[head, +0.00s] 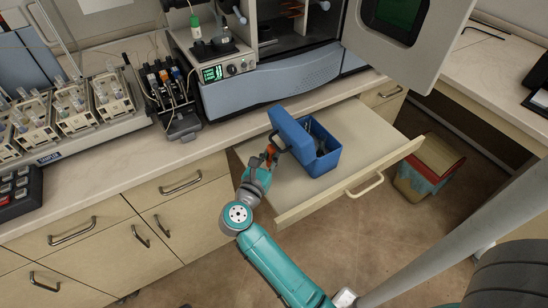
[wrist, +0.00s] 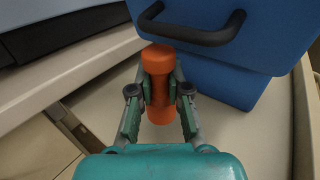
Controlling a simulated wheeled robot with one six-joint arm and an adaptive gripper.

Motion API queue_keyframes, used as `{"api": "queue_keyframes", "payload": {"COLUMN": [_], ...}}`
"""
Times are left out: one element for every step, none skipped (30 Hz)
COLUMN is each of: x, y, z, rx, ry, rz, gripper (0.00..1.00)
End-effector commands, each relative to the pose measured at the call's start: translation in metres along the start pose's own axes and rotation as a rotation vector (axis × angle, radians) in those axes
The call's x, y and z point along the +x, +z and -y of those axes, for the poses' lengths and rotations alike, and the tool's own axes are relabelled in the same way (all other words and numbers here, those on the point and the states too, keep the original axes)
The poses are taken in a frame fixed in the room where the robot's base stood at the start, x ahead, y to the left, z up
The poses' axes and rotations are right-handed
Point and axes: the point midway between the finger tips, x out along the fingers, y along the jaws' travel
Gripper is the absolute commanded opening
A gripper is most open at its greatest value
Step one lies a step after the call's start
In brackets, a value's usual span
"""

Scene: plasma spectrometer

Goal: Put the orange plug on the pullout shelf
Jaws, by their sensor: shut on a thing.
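The orange plug (wrist: 158,60) is a dumbbell-shaped piece. In the wrist view it stands between my gripper's (wrist: 159,85) two fingers, which are shut on its narrow middle. In the head view, my gripper (head: 267,160) and the plug (head: 270,149) are over the left part of the pullout shelf (head: 375,147), just left of the blue box. The shelf is pulled out from under the counter and is light coloured. I cannot tell whether the plug touches the shelf.
A blue box (head: 322,160) with its lid (head: 291,136) raised stands on the shelf, close to the plug. Its black handle (wrist: 192,30) shows in the wrist view. The shelf's right part is bare. The spectrometer (head: 275,85) stands on the counter above. A bin (head: 428,168) sits on the floor at right.

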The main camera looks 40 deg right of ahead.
Motion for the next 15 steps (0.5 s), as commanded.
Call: {"api": "queue_keyframes", "payload": {"x": [0.007,0.011,0.014,0.015,0.017,0.018,0.018,0.018,0.018,0.018,0.018,0.017,0.017,0.017,0.017], "y": [0.0,0.0,0.0,0.0,0.0,-0.001,-0.002,-0.004,-0.007,-0.01,-0.014,-0.02,-0.024,-0.028,-0.032], "z": [0.001,0.001,0.001,0.0,0.0,0.0,0.0,0.0,0.0,0.0,0.0,0.0,0.0,0.0,0.0], "rx": [0.0,0.0,0.0,0.0,0.0,-0.001,-0.001,-0.002,-0.003,-0.004,-0.003,-0.005,-0.005,-0.003,-0.004], "ry": [-0.003,-0.003,-0.002,-0.001,-0.001,0.0,0.0,0.0,0.0,0.0,0.0,0.001,0.001,0.001,0.001], "rz": [0.0,0.0,0.0,0.0,0.0,0.0,-0.001,-0.001,-0.001,-0.001,-0.001,-0.002,-0.002,-0.002,-0.001], "gripper": [0.0,0.0,0.0,0.0,0.0,0.0,0.0,0.0,0.0,0.0,0.0,0.0,0.0,0.0,0.0]}}
